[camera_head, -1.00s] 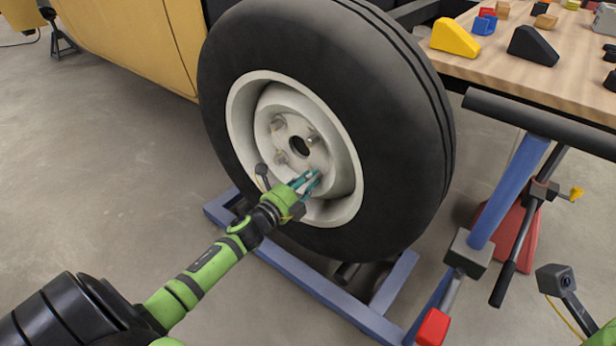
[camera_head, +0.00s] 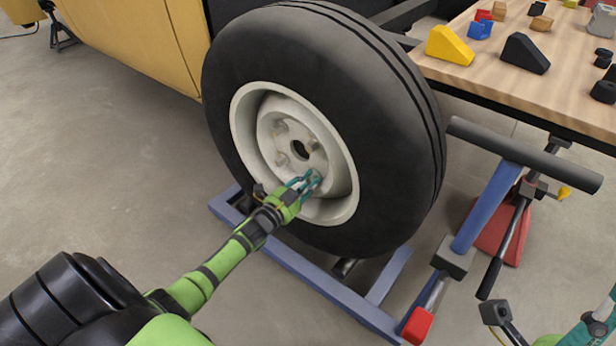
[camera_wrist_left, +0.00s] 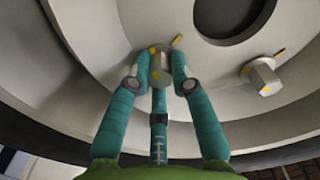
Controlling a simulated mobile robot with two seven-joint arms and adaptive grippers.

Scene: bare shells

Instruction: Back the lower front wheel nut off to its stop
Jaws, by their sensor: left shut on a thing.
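The wheel (camera_head: 330,120) stands upright with a black tyre and a pale rim (camera_head: 345,185). My left gripper (camera_head: 312,181) reaches in from the left to the lower front wheel nut. In the left wrist view the left gripper (camera_wrist_left: 160,80) has its teal fingers shut on this nut (camera_wrist_left: 160,64), around its sides. The nut has yellow paint on it, and a yellow mark lies on the rim beside it. The fingers hide part of the nut. My right gripper (camera_head: 600,320) is cut off at the lower right corner, empty space around it.
Another nut (camera_wrist_left: 263,76) sits to the right in the wrist view, near the dark hub hole (camera_wrist_left: 232,15). A blue frame (camera_head: 300,268) lies under the wheel. A wooden bench (camera_head: 560,90) with blocks stands at the right, near a blue stand (camera_head: 485,210).

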